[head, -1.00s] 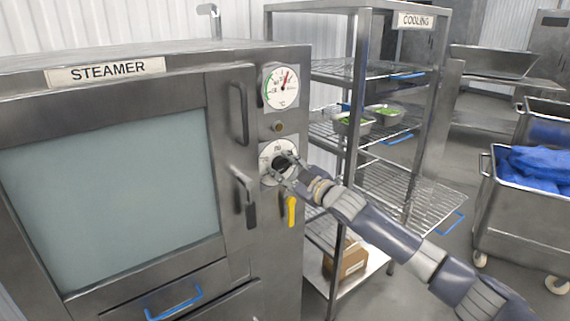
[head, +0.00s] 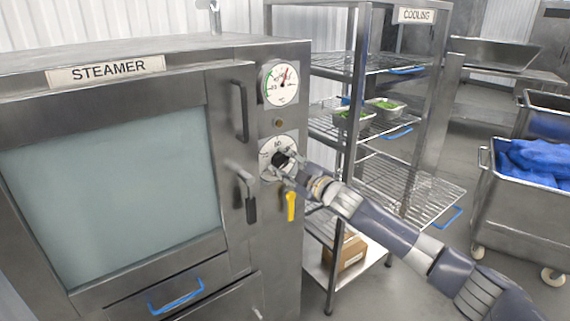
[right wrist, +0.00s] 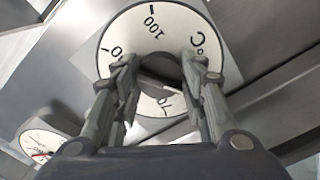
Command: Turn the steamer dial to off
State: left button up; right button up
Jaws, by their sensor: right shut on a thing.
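The steamer (head: 235,210) fills the left of the head view, with a STEAMER label. Its dial has a white face (head: 269,147) with a dark knob, below a round gauge (head: 281,83). My right gripper (head: 284,160) is shut on the dark knob, one finger on each side. In the right wrist view the dial's white face (right wrist: 185,25) shows 0, 100, 70 and °C marks, and the knob (right wrist: 160,72) sits between the fingers of my right gripper (right wrist: 163,75). The knob's pointer is partly hidden. My left gripper is not in view.
A yellow handle (head: 291,206) and a black-gripped door lever (head: 250,205) are close below the dial. A wire cooling rack (head: 350,100) with green-filled trays stands just right of the steamer. A metal cart (head: 510,215) with blue cloth is at the right.

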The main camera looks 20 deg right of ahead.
jog(key=shift+f, duration=0.25)
jog(key=o, duration=1.1)
jog(key=shift+c, duration=0.2)
jog(key=shift+d+r, duration=0.1)
jog(key=shift+s, duration=0.15)
jog(key=v, duration=1.1)
jog(key=shift+s+d, duration=0.15)
jog(key=shift+s, duration=0.2)
